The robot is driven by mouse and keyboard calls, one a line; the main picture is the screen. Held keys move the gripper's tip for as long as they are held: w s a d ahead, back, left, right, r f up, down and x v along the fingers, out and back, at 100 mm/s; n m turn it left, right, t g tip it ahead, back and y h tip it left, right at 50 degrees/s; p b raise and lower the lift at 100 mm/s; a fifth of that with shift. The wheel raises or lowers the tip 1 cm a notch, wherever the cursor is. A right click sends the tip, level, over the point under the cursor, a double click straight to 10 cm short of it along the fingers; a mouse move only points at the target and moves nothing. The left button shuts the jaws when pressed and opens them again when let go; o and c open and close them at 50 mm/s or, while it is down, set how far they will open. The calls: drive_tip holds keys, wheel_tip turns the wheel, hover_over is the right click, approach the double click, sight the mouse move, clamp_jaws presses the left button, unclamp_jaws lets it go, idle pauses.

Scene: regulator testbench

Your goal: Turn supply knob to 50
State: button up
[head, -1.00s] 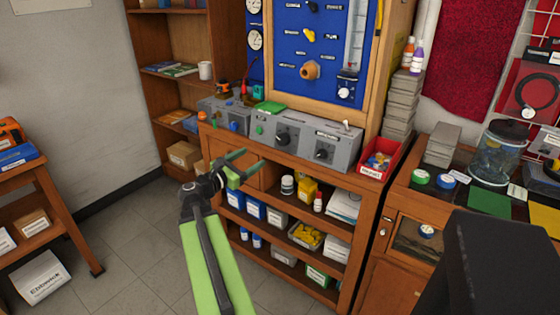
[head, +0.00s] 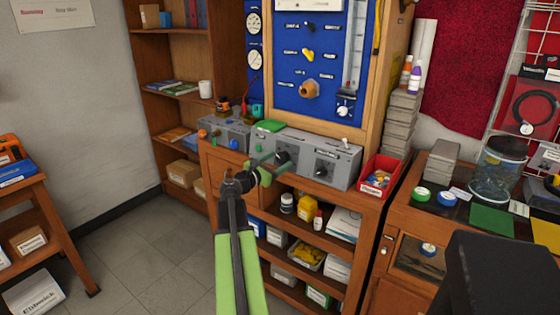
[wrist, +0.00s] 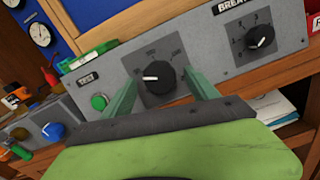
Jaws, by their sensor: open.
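A large black knob (wrist: 160,77) with a white pointer line sits on a grey panel in the wrist view, with a scale around it too blurred to read. I cannot read a supply label. In the head view the knob (head: 283,157) is on the left part of the long grey box. My gripper (wrist: 162,90) is open, with one green finger on each side of the knob. It holds nothing, and contact with the knob cannot be made out. In the head view my gripper (head: 267,166) is just in front of the knob.
A smaller black selector knob (wrist: 260,38) is on the panel to the right. A green button (wrist: 99,102) is left of the knob, and a blue knob (wrist: 54,131) is on a separate box. A red bin (head: 380,178) stands right of the boxes on the bench.

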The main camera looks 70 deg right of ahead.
drive_tip(key=shift+x, duration=0.9)
